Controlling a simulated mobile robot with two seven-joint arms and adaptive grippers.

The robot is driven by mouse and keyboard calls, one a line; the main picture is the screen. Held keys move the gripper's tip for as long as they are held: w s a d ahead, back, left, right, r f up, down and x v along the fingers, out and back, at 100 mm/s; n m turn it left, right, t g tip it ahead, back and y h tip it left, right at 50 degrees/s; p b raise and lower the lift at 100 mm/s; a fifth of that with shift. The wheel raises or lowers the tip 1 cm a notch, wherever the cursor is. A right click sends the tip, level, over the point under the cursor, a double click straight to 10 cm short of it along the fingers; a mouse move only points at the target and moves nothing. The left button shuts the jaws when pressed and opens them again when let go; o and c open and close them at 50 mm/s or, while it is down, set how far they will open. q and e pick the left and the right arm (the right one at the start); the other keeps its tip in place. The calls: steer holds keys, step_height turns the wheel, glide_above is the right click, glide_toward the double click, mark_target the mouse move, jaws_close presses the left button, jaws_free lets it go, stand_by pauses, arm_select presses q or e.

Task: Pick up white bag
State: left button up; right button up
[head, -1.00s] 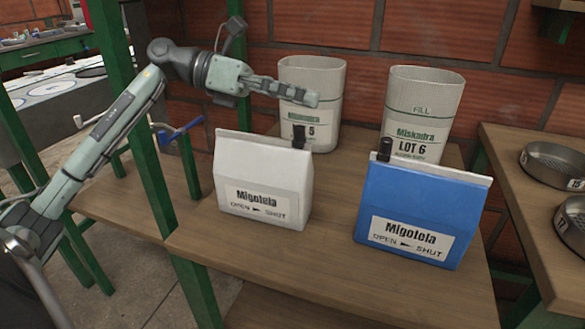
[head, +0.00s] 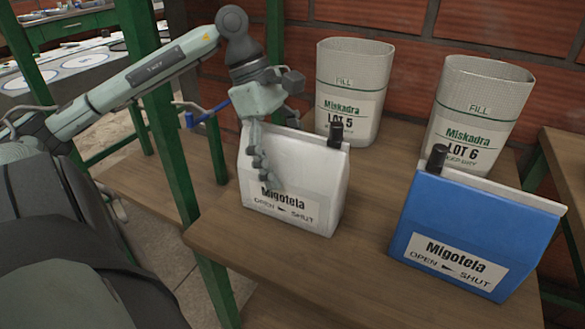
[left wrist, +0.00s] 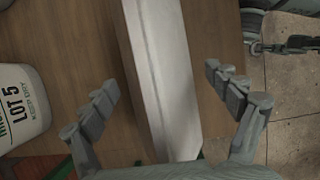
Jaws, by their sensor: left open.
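The white bag (head: 293,190) stands upright on the wooden table, with a "Migotela OPEN SHUT" label and a black clip at its top right. My left gripper (head: 266,172) points down at the bag's left part, its fingers covering some of the front in the head view. In the left wrist view the open fingers of my left gripper (left wrist: 170,95) are spread on either side of the bag's top edge (left wrist: 160,60). Nothing is held, and I cannot tell whether a finger touches the bag.
A blue bag (head: 468,235) stands to the right on the table (head: 350,285). Behind are two woven sacks, Lot 5 (head: 352,90) and Lot 6 (head: 475,110). A green post (head: 160,130) rises at the left. Bare tabletop lies between the two bags.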

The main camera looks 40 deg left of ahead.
arm_select(q)
steer(key=shift+d+f, duration=0.15)
steer(key=shift+f, duration=0.25)
steer(key=shift+c, duration=0.3)
steer(key=shift+w+r, duration=0.1)
steer(key=c, duration=1.7)
